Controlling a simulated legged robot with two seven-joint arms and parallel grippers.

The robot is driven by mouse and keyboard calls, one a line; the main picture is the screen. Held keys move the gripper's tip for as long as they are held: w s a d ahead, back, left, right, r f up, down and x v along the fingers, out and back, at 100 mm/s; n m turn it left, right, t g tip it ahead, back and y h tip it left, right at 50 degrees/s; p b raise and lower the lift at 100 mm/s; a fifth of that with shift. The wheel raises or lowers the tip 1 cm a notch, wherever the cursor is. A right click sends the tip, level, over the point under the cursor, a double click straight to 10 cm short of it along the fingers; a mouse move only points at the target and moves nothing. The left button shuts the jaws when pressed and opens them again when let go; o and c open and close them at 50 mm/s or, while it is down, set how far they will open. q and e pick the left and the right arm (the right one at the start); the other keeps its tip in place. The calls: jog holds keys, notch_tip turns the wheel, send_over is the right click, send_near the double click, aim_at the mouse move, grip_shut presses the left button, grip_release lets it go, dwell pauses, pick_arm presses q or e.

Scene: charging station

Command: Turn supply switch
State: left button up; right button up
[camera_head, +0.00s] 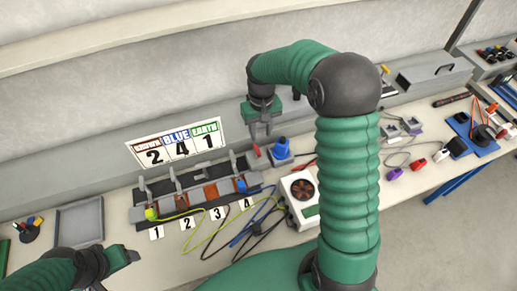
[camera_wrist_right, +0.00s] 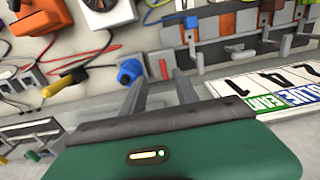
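No part is labelled as the supply switch, so I cannot tell for sure which it is. My right gripper (camera_head: 262,136) is above and behind these, fingers pointing down. In the right wrist view its fingers (camera_wrist_right: 160,90) are apart and empty; the blue fitting (camera_wrist_right: 130,70) and red part (camera_wrist_right: 163,68) show beyond them. My left gripper (camera_head: 122,257) is low at the left; its opening is unclear.
Yellow, blue and black cables (camera_head: 235,232) lie before the rack. A sign reading 2 4 1 (camera_head: 178,146) is behind. A grey tray (camera_head: 80,220) is at left. My right arm hides part of the bench.

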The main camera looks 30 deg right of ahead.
aim_at(259, 153)
jog(key=f, duration=0.8)
jog(key=w+f, duration=0.1)
jog(key=f, duration=0.3)
jog(key=shift+f+p, duration=0.1)
jog(key=shift+p, duration=0.3)
jog(key=shift+s+f, duration=0.15)
jog(key=shift+f, duration=0.05)
pick_arm(q)
jog(key=shift+w+r, duration=0.3)
pick_arm(e)
jog(key=shift+a, duration=0.1)
jog(key=shift+w+f, duration=0.1)
jog(key=shift+w, duration=0.1)
jog(key=shift+c, duration=1.1)
pick_arm(q)
jog(key=shift+w+f, duration=0.1)
jog(key=shift+w, duration=0.05)
pick_arm(e)
grip_shut()
